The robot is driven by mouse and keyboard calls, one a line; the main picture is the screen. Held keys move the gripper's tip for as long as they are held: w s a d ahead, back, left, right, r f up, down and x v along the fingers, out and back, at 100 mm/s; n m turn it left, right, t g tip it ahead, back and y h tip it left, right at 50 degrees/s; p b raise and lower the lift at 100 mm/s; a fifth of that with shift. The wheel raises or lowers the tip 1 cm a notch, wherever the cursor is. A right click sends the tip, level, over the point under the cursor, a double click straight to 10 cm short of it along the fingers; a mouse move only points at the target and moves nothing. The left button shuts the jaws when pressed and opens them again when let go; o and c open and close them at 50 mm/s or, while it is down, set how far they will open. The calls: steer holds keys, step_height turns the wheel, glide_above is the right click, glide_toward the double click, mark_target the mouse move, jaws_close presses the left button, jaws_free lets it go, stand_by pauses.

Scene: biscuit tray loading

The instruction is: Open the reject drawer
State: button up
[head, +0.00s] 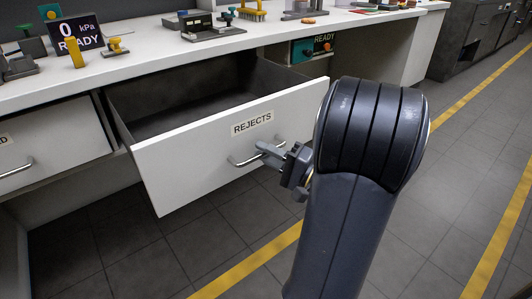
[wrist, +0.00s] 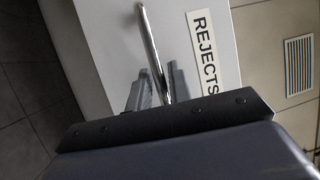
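The reject drawer, a white front (head: 215,160) labelled REJECTS, stands pulled well out of the white counter. Its dark grey inside (head: 190,105) shows and looks empty. Its metal bar handle (head: 240,161) runs across the front below the label. My gripper (head: 266,152) is at the right part of this handle. In the wrist view the handle (wrist: 149,45) runs between the two grey fingers of my gripper (wrist: 159,85), with white drawer front showing beside the bar, so the fingers look open around it. The exact contact is hard to see.
The counter top (head: 150,55) carries a READY display (head: 78,37) and several small fixtures. The tiled floor in front is clear, with yellow lines (head: 245,266). Dark cabinets (head: 480,35) stand at the back right.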

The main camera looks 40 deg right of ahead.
steer(key=p+v, duration=0.1)
steer(key=v, duration=0.9)
steer(key=shift+s+d, duration=0.2)
steer(key=shift+s, duration=0.15)
steer(key=shift+b+x, duration=0.5)
steer(key=shift+x, duration=5.15)
